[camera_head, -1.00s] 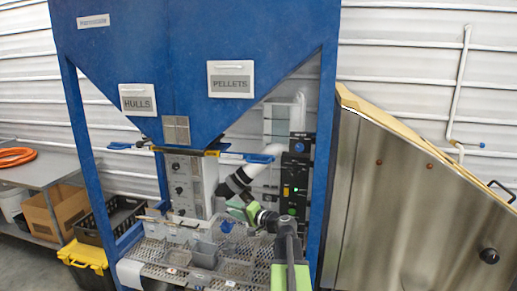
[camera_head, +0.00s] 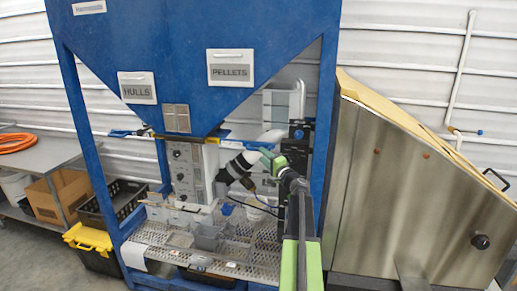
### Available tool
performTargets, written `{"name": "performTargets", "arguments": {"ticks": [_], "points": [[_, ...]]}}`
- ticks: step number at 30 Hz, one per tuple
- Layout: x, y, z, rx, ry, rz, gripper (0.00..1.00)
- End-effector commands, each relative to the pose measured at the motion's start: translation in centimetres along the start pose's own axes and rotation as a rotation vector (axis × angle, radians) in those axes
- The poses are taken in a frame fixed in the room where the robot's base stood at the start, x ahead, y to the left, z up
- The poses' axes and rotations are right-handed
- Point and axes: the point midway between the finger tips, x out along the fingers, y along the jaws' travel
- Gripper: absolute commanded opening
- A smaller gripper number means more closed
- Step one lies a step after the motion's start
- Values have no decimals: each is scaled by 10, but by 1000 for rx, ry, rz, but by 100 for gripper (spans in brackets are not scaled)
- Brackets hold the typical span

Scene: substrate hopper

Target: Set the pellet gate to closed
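The blue hopper (camera_head: 190,60) carries a PELLETS label (camera_head: 231,68) on its right side and a HULLS label (camera_head: 137,88) on its left. A blue gate handle (camera_head: 248,144) sticks out to the right under the hopper, on the pellets side. Its outer end is partly hidden by my gripper. My gripper (camera_head: 267,159), green and black at the end of my arm, is raised at or just in front of this handle. Whether it touches the handle, and whether its fingers are open, I cannot tell. Another blue handle (camera_head: 121,133) sticks out on the hulls side.
A perforated metal shelf (camera_head: 255,262) with grey bins (camera_head: 208,236) lies below the gates. A grey control box (camera_head: 187,172) stands under the hopper. A blue frame post (camera_head: 322,170) and a steel machine (camera_head: 400,200) stand to the right of my arm.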

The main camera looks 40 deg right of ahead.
Motion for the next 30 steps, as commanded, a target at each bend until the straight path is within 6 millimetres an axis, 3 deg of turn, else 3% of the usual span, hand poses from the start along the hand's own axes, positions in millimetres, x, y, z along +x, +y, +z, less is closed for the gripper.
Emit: {"name": "performTargets", "arguments": {"ticks": [3, 7, 19, 28, 30], "points": [[30, -1, -1, 0, -2, 0, 36], [50, 0, -1, 0, -1, 0, 36], [61, 0, 2, 0, -2, 0, 36], [61, 0, 2, 0, -2, 0, 0], [61, 0, 2, 0, -2, 0, 0]]}}
